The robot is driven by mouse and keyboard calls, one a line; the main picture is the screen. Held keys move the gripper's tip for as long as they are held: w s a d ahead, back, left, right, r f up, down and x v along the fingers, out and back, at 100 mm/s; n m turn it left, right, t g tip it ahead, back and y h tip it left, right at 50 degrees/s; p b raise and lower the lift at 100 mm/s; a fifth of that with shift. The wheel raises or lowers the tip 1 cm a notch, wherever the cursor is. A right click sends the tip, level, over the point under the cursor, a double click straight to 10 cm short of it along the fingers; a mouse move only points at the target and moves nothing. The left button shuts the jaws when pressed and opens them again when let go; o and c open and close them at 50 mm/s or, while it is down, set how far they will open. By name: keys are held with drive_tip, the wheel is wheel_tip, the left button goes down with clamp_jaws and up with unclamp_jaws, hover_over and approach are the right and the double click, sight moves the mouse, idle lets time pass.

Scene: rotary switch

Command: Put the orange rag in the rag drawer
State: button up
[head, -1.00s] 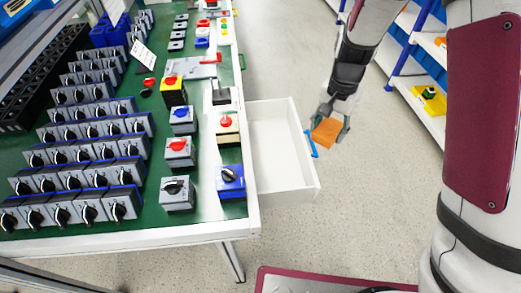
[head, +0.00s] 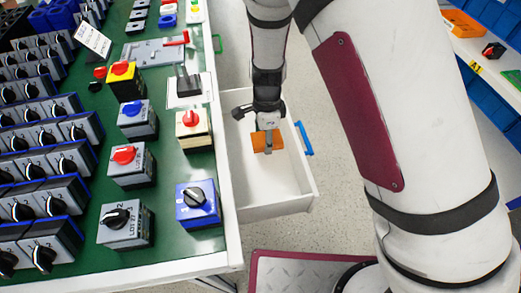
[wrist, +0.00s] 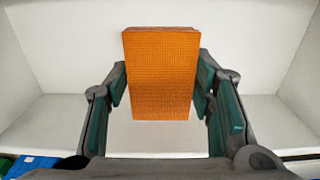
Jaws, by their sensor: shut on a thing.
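The orange rag (head: 260,142) is a folded block held by my gripper (head: 267,140), over the open white drawer (head: 268,202) in the head view. In the wrist view the orange rag (wrist: 160,75) stands between the two green-padded fingers of my gripper (wrist: 160,95), which are shut on it. White drawer walls (wrist: 45,45) surround it there. The drawer has a blue handle (head: 304,138) and sticks out from the right side of the green-topped table. I cannot tell the gap between the rag and the drawer floor. No other thing shows inside the drawer.
The green table (head: 165,235) left of the drawer carries several rotary switches, including a blue one (head: 198,203) near the edge. A shelf (head: 490,60) with an orange bin (head: 463,24) stands at the right. Speckled floor lies between.

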drive_tip(key=shift+f+b, duration=0.65)
drive_tip(key=shift+f, duration=2)
drive_tip(key=shift+f, duration=0.15)
drive_tip(key=o, duration=1.2)
wheel_tip(320, 180, up, 11)
drive_tip(key=p, duration=0.3)
drive_tip(key=shift+r, duration=0.65)
